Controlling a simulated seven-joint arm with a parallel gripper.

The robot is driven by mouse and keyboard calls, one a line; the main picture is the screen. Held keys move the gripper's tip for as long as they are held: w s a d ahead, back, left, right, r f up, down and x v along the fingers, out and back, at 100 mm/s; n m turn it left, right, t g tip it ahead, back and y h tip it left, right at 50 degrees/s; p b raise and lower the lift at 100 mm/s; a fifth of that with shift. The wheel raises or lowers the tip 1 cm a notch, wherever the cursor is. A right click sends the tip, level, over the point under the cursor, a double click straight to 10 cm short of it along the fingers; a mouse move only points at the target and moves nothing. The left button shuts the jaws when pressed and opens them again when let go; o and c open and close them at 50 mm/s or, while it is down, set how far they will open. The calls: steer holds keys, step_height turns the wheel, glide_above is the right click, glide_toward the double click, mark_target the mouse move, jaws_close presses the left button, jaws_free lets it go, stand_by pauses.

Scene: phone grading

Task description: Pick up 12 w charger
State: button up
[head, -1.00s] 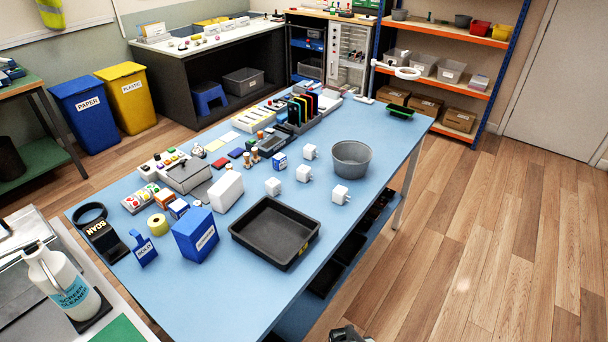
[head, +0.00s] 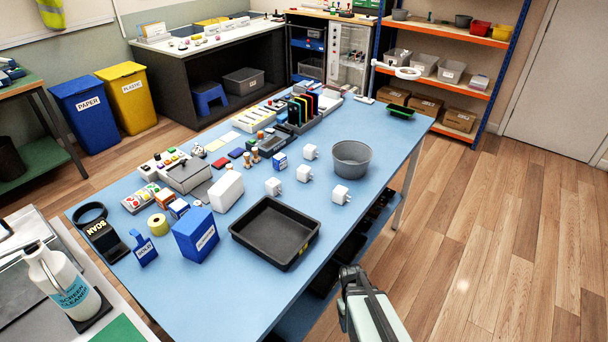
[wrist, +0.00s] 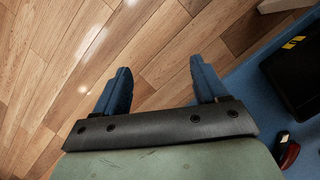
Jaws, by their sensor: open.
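Several white chargers stand on the blue table in the head view: one at the back (head: 310,152), one in the middle (head: 303,173), one at the left (head: 273,187) and a larger-looking one at the front right (head: 341,194). No wattage marking is readable, so I cannot tell which is the 12 W one. My gripper (head: 352,274) is beside the table's right front edge, apart from the chargers. In the wrist view my gripper (wrist: 160,72) is open and empty, with wooden floor between its fingers. No charger shows in the wrist view.
A black tray (head: 238,235) lies left of my gripper, nearer than the chargers. A grey round bin (head: 351,170) stands right behind the front-right charger. A white box (head: 227,190) and a blue box (head: 196,246) stand left of the tray.

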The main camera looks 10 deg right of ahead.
steer(key=w+d+r+n+t+h, duration=0.1)
steer(key=w+d+r+t, duration=0.1)
steer(key=w+d+r, duration=0.4)
steer(key=w+d+r+t+h, duration=0.1)
steer(key=w+d+r, duration=0.3)
steer(key=w+r, duration=0.4)
steer(key=w+d+r+n+t+h, duration=0.1)
steer(key=w+d+r, duration=0.35)
steer(key=r, duration=0.45)
steer(key=w+d+r+t+h, duration=0.1)
steer(key=w+d+r, duration=0.2)
steer(key=d+r, duration=0.45)
step_height(320, 180, up, 14)
steer(key=r+n+g+y, duration=0.1)
steer(key=n+g+y, duration=0.1)
steer(key=n+y, duration=0.35)
glide_above(304, 168)
steer(key=shift+n, duration=0.25)
steer(key=f, duration=0.8)
steer(key=shift+s, duration=0.35)
steer(key=shift+w+f, duration=0.15)
steer(key=shift+f, duration=1.2)
steer(key=shift+w+f, duration=0.1)
steer(key=shift+f, duration=1.2)
steer(key=c, duration=1.1)
